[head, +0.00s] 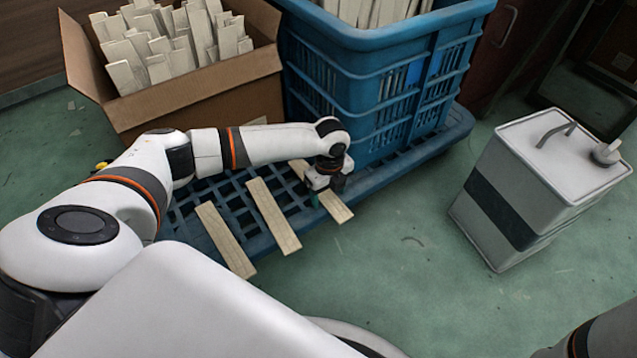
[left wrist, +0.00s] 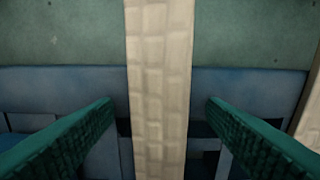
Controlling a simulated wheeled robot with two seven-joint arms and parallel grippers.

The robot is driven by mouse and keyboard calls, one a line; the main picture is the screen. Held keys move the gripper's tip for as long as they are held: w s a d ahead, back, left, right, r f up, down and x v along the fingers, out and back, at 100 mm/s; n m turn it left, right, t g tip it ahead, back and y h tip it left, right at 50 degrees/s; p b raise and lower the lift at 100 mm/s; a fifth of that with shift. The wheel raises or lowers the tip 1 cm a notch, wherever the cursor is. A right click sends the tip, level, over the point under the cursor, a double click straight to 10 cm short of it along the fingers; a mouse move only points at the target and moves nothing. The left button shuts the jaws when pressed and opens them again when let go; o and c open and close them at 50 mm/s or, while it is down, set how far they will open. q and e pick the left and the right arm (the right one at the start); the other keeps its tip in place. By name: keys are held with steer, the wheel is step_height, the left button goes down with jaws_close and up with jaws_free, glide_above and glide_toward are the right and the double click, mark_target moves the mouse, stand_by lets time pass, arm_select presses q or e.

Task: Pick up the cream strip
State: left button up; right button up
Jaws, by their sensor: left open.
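Three cream strips lie across the front edge of a blue pallet: a left one (head: 226,240), a middle one (head: 273,216) and a right one (head: 334,206). My left gripper (head: 322,192) is over the right strip, covering part of it. In the left wrist view, this cream strip (left wrist: 158,95) runs lengthwise between the two green fingers of my open left gripper (left wrist: 160,112). A gap shows on each side, and neither finger touches it. Another strip (left wrist: 309,112) shows at the right edge there. My right gripper is not in view.
The blue pallet (head: 435,143) carries a blue crate (head: 330,95) of strips. A cardboard box (head: 205,97) full of cream strips stands at the back left. A white canister (head: 540,180) stands on the green floor at right. The floor between is clear.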

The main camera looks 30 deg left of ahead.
arm_select(q)
steer(key=c, duration=1.1)
steer(key=shift+o, duration=0.2)
steer(key=shift+r, duration=0.1)
